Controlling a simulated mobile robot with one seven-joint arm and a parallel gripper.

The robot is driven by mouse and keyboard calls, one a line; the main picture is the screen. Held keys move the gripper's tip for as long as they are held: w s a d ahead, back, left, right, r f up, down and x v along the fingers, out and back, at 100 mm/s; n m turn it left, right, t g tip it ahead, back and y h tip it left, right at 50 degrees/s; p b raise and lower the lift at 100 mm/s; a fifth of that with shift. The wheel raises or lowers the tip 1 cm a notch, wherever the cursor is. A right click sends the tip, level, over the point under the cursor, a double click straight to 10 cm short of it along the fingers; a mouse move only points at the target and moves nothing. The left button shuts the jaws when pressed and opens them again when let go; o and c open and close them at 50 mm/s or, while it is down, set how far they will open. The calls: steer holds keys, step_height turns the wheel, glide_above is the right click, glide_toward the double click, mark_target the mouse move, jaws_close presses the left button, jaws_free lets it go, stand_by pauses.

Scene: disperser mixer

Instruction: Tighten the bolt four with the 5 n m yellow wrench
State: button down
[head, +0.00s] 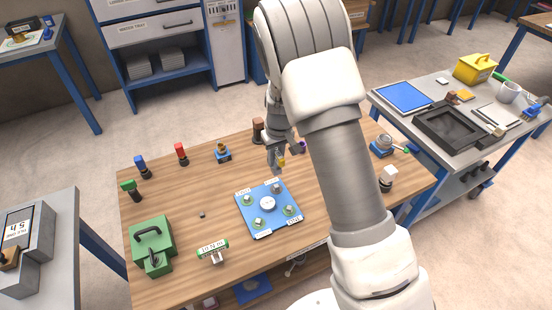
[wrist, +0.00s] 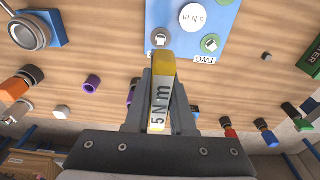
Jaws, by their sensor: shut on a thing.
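My gripper (wrist: 162,95) is shut on the yellow 5 N m wrench (wrist: 160,95), whose white band reads "5 N m". In the head view the wrench's yellow part (head: 281,161) shows below my gripper (head: 277,150), above the table just behind the blue plate (head: 251,219). The plate carries a bolt near each corner and a round white disc (head: 268,203) at the middle. In the wrist view one bolt (wrist: 210,43) stands beside the label TWO; another bolt (wrist: 159,40) lies just beyond the wrench tip, apart from it. I cannot read which bolt is four.
Red (head: 181,153) and blue (head: 141,165) handled tools stand along the back left. The table left of the plate is mostly clear.

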mark_target(276, 167)
steer(key=shift+f+b, duration=2.25)
steer(key=shift+f, duration=0.65)
steer(key=shift+f+b, duration=1.25)
steer(key=shift+b, duration=0.15)
steer(key=c, duration=0.7)
jaws_free()
steer(key=shift+r, duration=0.15)
steer(key=r, duration=0.5)
steer(key=s+r, duration=0.1)
steer(key=r, duration=0.5)
steer(key=s+d+r+p, duration=0.1)
steer(key=r, duration=0.5)
